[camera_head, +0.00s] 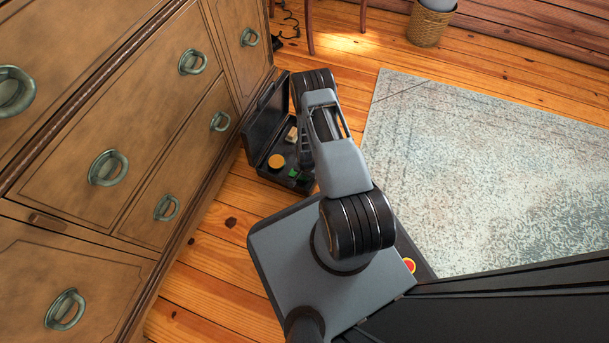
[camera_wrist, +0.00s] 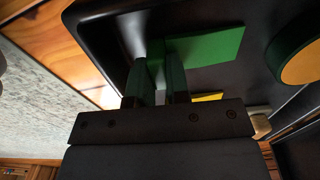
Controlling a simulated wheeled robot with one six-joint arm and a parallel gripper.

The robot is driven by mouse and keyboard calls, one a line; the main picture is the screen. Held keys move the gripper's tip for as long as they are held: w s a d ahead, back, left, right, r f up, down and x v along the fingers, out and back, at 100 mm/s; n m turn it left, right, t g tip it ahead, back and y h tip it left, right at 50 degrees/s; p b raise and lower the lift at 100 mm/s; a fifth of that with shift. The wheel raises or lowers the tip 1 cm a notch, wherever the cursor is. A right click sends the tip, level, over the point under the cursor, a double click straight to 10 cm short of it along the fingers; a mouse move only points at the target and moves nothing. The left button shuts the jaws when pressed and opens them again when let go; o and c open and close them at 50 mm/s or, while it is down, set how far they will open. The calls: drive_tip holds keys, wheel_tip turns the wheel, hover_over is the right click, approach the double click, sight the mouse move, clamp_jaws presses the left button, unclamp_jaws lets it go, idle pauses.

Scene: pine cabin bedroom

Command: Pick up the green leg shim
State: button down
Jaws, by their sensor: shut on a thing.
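The green leg shim (camera_wrist: 205,46) lies in an open black case (camera_head: 268,175). In the wrist view it is a flat green piece, with a green part running down between my fingers. My gripper (camera_wrist: 155,75) is shut on that part, one dark finger on each side. In the head view only small bits of green (camera_head: 293,173) show beside my arm, and my fingertips are hidden behind the arm. The shim is close to the case floor; I cannot tell whether it touches it.
The case also holds a round orange-topped item (camera_head: 276,161), a pale block (camera_head: 292,134) and a yellow piece (camera_wrist: 207,97). Its raised lid is close to the wooden dresser (camera_head: 130,130). A pale patterned rug (camera_head: 480,170) lies to the right. A wicker basket (camera_head: 430,27) stands far off.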

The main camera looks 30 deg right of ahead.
drive_tip(key=shift+r+p, duration=0.45)
drive_tip(key=shift+r, duration=0.15)
wheel_tip(320, 180, up, 2)
drive_tip(key=shift+r+p, duration=0.25)
drive_tip(key=shift+p, duration=0.8)
drive_tip(key=s+d+r+p, duration=0.2)
drive_tip(key=d+r+p, duration=0.1)
drive_tip(key=d, duration=0.3)
drive_tip(key=s+d+r+p, duration=0.3)
drive_tip(key=d+r, duration=0.3)
drive_tip(key=d, duration=0.1)
drive_tip(key=shift+s+r, duration=0.15)
drive_tip(key=shift+s, duration=0.15)
